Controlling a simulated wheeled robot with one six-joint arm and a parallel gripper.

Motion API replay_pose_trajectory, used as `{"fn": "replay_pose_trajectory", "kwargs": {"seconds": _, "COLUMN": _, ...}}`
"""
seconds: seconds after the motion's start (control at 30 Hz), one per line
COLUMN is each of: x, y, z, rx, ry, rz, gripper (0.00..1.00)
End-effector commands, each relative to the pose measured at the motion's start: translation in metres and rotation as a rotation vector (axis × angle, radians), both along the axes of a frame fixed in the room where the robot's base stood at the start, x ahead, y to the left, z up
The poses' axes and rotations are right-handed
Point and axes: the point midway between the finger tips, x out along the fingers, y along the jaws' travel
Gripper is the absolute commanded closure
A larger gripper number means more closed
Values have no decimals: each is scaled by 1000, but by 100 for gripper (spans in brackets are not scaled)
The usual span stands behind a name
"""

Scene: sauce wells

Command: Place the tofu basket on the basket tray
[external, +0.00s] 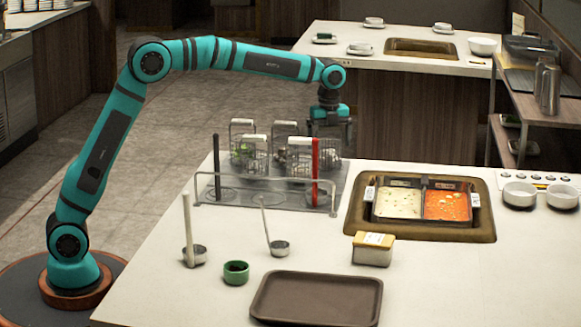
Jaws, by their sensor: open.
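Several wire baskets with pale upright handles stand close together on a grey tray (345,186) at the back left of the counter. One basket (241,152) at the left holds something green. Contents of the others are too small to make out, so I cannot tell which one holds tofu. My gripper (330,122) points down at the rear right basket (329,146), its fingers open at the height of that basket's upper part. I cannot tell whether they touch it. An empty brown tray (317,299) lies at the counter's front.
A metal rail (262,179) with a red post (315,170) and a dark post (216,168) runs before the baskets. Ladles (278,247), a green cup (236,272) and a yellow-lidded box (372,249) stand in front. A two-part soup well (423,203) is at the right.

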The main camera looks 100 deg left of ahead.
Motion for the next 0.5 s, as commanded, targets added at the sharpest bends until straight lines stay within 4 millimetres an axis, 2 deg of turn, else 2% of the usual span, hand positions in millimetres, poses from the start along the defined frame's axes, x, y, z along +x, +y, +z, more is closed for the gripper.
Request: {"fn": "replay_pose_trajectory", "kwargs": {"seconds": 0.5, "x": 0, "y": 0, "z": 91, "rx": 1, "ry": -2, "rz": 0, "gripper": 2}}
